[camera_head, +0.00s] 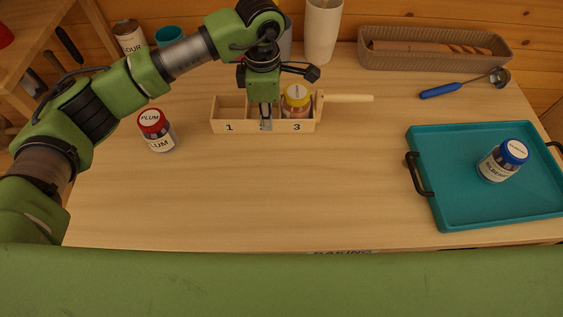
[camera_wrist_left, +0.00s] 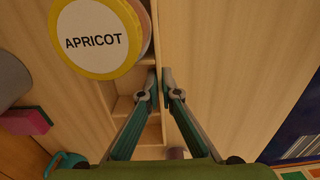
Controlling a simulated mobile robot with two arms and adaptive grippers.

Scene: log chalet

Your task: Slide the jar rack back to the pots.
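The wooden jar rack (camera_head: 221,127) stands at the back middle of the table, with numbers 1 and 3 showing and a handle (camera_head: 347,98) pointing right. A yellow-lidded apricot jar (camera_head: 297,98) sits in compartment 3; its lid (camera_wrist_left: 95,38) shows in the left wrist view. Compartment 1 looks empty. My left gripper (camera_head: 265,124) covers the middle of the rack's front. In the left wrist view its fingertips (camera_wrist_left: 160,84) are close together on either side of the front wall. A white pot (camera_head: 322,32) and a partly hidden grey pot (camera_head: 286,42) stand behind the rack. My right gripper is out of view.
A plum jar (camera_head: 157,131) stands left of the rack. A teal tray (camera_head: 450,212) with a blue-lidded jar (camera_head: 503,160) is at right. A basket (camera_head: 435,60), a scoop (camera_head: 440,90), a flour tin (camera_head: 130,38) and a teal cup (camera_head: 169,36) are at the back. The front middle is clear.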

